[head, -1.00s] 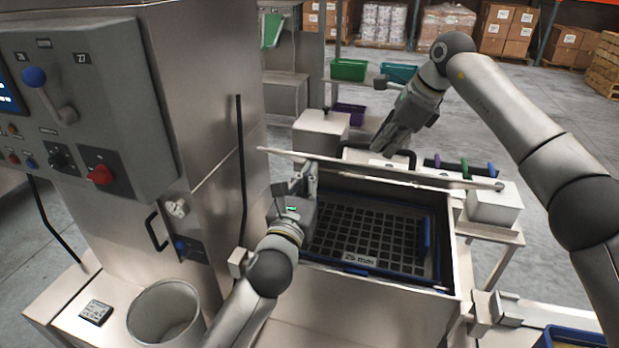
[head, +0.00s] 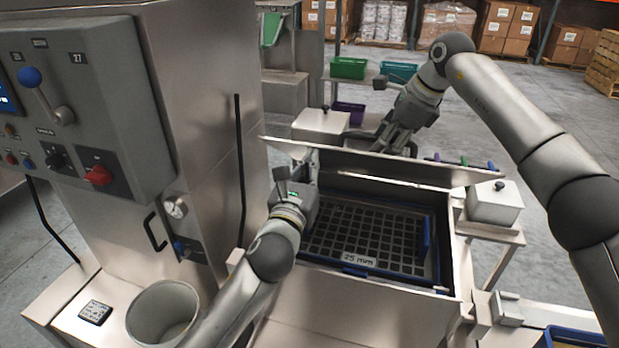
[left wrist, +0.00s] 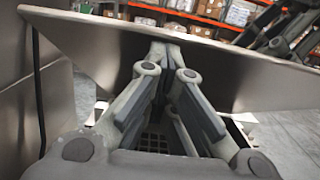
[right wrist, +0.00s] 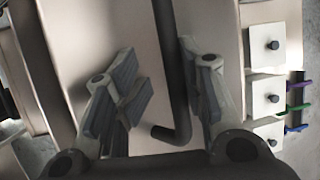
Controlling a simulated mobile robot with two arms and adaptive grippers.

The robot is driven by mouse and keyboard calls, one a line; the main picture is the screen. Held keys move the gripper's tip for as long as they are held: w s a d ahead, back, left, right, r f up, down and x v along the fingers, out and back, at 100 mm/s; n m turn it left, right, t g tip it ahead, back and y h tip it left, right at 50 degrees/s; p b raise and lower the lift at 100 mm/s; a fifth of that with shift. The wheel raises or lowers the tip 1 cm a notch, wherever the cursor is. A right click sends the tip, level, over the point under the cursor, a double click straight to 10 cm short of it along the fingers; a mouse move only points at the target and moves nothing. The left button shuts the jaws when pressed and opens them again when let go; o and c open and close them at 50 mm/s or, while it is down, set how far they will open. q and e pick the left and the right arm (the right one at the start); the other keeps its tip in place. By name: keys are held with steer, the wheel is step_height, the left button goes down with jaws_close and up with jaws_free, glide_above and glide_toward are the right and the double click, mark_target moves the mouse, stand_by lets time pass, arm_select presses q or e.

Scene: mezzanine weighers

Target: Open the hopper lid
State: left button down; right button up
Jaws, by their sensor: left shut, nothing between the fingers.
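The hopper lid (head: 385,168) is a steel panel raised at a steep tilt over the back of the hopper, its inner face towards me. The hopper (head: 385,285) is open, with a dark "25 mm" grid (head: 370,235) inside. My left gripper (head: 300,165) is shut and empty on the inner side of the lid, near its left end. In the left wrist view its fingertips (left wrist: 167,62) are close to the lid; contact is unclear. My right gripper (head: 388,147) is behind the lid. In the right wrist view its open fingers straddle the lid's black handle (right wrist: 172,70).
A steel column with a control panel (head: 85,110) stands close on the left. Lidded steel boxes (head: 495,203) stand right of and behind the hopper.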

steer(key=shift+f, duration=0.3)
